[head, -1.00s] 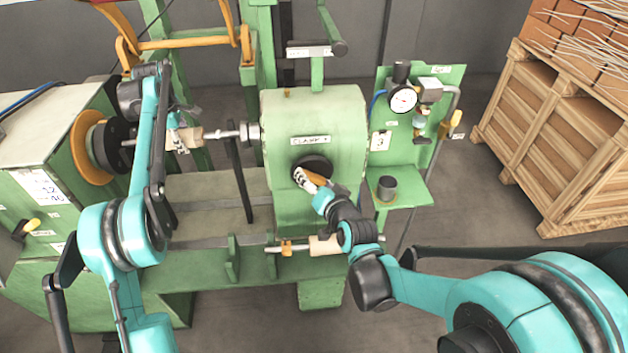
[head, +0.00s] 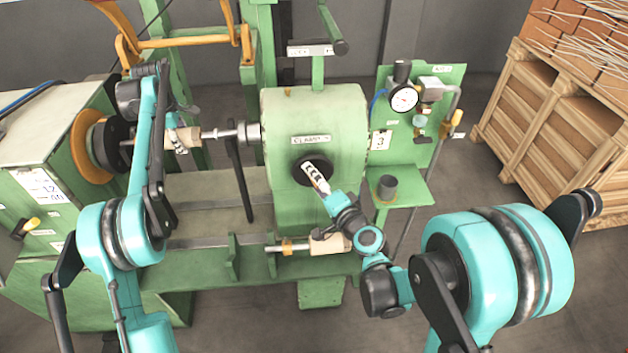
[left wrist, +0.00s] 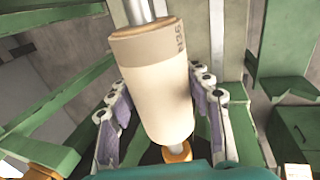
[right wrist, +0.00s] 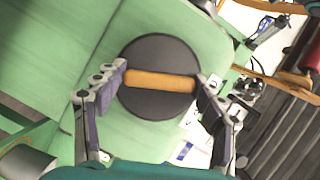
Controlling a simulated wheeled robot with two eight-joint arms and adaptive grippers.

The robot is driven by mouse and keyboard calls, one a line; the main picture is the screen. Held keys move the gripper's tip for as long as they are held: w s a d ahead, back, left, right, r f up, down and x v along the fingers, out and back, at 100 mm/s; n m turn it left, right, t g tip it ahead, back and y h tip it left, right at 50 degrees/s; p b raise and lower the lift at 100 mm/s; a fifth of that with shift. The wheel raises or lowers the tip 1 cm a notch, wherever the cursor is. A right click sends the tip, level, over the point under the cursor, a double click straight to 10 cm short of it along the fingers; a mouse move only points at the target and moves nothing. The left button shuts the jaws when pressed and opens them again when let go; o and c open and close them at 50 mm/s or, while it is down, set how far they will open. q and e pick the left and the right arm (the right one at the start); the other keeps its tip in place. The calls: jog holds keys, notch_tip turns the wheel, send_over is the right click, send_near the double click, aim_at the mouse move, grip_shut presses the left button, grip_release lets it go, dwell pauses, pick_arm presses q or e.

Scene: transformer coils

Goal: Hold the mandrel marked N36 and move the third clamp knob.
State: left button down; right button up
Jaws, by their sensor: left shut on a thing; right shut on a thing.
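The mandrel (left wrist: 155,90) is a pale cylinder on a metal shaft, and its dark band reads N36 in the left wrist view. My left gripper (left wrist: 160,100) is shut on it, with one finger on each side. In the head view the mandrel (head: 186,138) lies level, left of the green housing. The clamp knob (right wrist: 158,50) is a black disc with an orange bar handle (right wrist: 160,81). My right gripper (right wrist: 161,78) is shut on the bar's ends. In the head view this knob (head: 300,172) sits on the housing front below a CLAMP label (head: 311,140), partly hidden by my right gripper (head: 313,172).
A second pale roller (head: 326,244) lies on the lower rail beneath my right wrist. Right of the housing are a gauge (head: 403,98), a plate marked 3 (head: 380,140) and a dark cup (head: 387,187) on a green shelf. A wooden crate (head: 560,145) stands far right.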

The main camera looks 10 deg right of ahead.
jog(key=shift+a, duration=0.15)
jog(key=o, duration=1.1)
jog(key=v, duration=1.2)
jog(key=shift+d, duration=0.25)
